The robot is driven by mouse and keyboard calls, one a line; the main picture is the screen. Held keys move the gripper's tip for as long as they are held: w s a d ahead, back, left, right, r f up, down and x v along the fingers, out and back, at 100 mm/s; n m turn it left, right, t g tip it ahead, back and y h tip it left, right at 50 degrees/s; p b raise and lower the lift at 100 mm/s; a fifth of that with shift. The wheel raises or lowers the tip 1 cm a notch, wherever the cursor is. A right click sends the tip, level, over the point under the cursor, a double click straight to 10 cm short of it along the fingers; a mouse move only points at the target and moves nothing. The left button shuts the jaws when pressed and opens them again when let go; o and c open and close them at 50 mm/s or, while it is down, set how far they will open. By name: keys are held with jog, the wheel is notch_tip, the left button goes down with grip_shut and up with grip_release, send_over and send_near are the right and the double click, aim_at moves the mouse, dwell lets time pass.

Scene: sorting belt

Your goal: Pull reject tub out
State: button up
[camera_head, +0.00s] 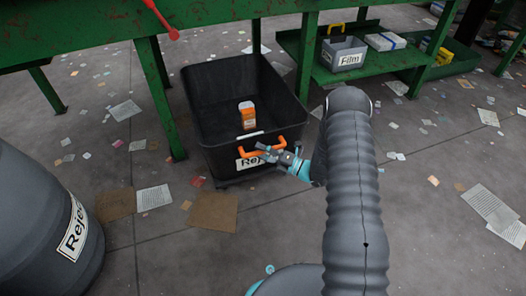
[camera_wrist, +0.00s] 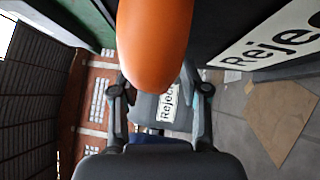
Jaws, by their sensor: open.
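The reject tub (camera_head: 207,125) is a black open bin on the floor, partly beneath the green sorting belt. A white label with black letters is on its front, partly hidden by my gripper and the handle. An orange handle (camera_head: 250,153) sticks out from the tub's front. An orange and white bottle (camera_head: 248,115) is inside the tub. My gripper (camera_head: 280,155) is open at the right part of the handle. In the wrist view the orange handle (camera_wrist: 155,45) looms large just ahead of my open fingers (camera_wrist: 160,92); I cannot tell whether they touch it.
A dark round bin labelled Reject (camera_head: 75,230) stands at the front left. The green belt frame's leg (camera_head: 160,105) is just left of the tub. A grey Film box (camera_head: 343,55) sits on a green shelf at right. Flat paper litters the otherwise open floor before the tub.

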jog(key=v, duration=1.2)
jog(key=shift+r, duration=0.1)
jog(key=s+a+f+n+g+h, duration=0.1)
jog(key=s+a+f+n+g, duration=0.25)
jog(key=s+n+g, duration=0.45)
jog(key=s+d+r+n+g+h+p, duration=0.1)
jog(key=s+r+n+g+h, duration=0.6)
jog(key=n, duration=0.8)
jog(key=s+d+r+n+t+h+p, duration=0.1)
jog(key=s+r+n+t+h, duration=0.2)
jog(key=r, duration=0.9)
jog(key=s+d+r+n+t+h+p, duration=0.1)
jog(key=s+r+n+t+h+p, duration=0.1)
jog(key=s+r+n, duration=0.5)
jog(key=s+r+n+t+h+p, duration=0.2)
jog(key=s+r+n+t+h, duration=0.2)
jog(key=r, duration=1.4)
jog(key=s+n+t, duration=0.1)
jog(key=n+t, duration=0.1)
jog(key=n, duration=0.1)
jog(key=shift+d, duration=0.4)
